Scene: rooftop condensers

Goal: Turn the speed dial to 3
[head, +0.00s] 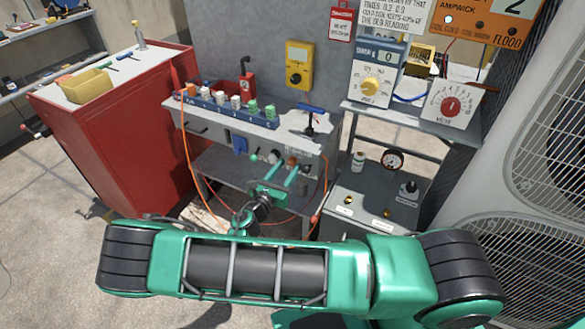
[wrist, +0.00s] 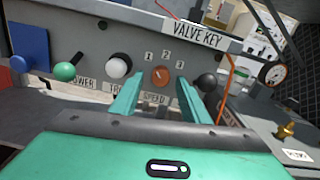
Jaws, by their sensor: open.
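The speed dial (wrist: 160,76) is a small orange round knob on the front panel of the grey bench, above a partly hidden SPEED label. The numbers 1, 2 and 3 arc over it from left to right. Which number it points to is too small to tell. My gripper (wrist: 159,88) is open, its two green fingers reaching toward the panel on either side of the dial in the wrist view. Whether they touch it I cannot tell. In the head view, my gripper (head: 281,172) is at the bench front, close to the orange dial (head: 291,162).
A green POWER knob (wrist: 64,72) and a white knob (wrist: 118,65) are left of the dial; a black knob (wrist: 206,80) is close on its right. An orange cable (wrist: 228,75) hangs at the right. A grey cabinet (head: 350,208) stands right of the bench.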

